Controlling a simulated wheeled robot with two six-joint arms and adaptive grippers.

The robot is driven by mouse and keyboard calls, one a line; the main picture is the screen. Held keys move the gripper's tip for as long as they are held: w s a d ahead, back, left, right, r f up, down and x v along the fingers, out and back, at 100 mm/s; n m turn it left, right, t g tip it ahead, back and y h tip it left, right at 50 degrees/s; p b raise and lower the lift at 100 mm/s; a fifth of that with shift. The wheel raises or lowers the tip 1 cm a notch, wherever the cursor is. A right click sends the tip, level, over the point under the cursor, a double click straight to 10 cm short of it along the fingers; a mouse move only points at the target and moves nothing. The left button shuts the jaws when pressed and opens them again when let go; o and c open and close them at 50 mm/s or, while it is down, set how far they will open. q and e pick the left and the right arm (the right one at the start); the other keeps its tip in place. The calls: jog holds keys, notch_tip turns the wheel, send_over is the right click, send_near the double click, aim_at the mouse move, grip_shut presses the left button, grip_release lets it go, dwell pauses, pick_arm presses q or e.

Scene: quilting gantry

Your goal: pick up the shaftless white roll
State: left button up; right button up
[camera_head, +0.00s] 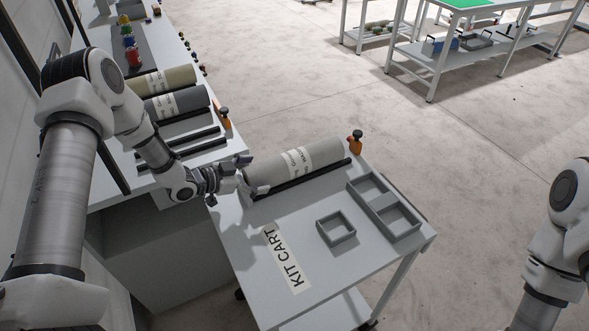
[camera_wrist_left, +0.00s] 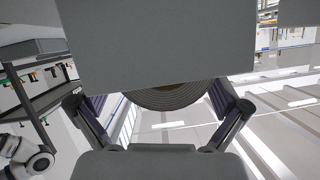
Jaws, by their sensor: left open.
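A pale, whitish roll (camera_head: 300,166) with a printed paper label lies along a dark rail on the kit cart (camera_head: 250,235). No shaft shows at its ends. My left gripper (camera_head: 250,180) is open at the roll's left end. In the left wrist view, the roll's layered end face (camera_wrist_left: 170,98) sits between the spread fingers of the left gripper (camera_wrist_left: 165,108). A flat grey surface hides its upper part, and I cannot tell whether the fingers touch it. My right arm is at the right edge, with its gripper out of frame.
A tan roll (camera_head: 165,80) and a grey roll (camera_head: 178,103) lie on the bench left of the cart. An orange-and-black knob (camera_head: 355,142) stands by the white roll's right end. Grey trays (camera_head: 337,229) sit on the cart. Open floor lies beyond.

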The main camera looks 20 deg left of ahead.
pick_arm(q)
jog(key=shift+w+d+f+b, duration=0.15)
jog(key=shift+w+f, duration=0.35)
jog(key=shift+w+d+f+b, duration=0.15)
jog(key=shift+w+f, duration=0.3)
jog(key=shift+f, duration=0.05)
jog(key=shift+w+r, duration=0.1)
jog(key=shift+s+d+r, duration=0.15)
jog(key=shift+s+r, duration=0.25)
jog(key=shift+w+f, duration=0.15)
jog(key=shift+w, duration=0.05)
jog(key=c, duration=1.2)
jog(key=shift+d, duration=0.1)
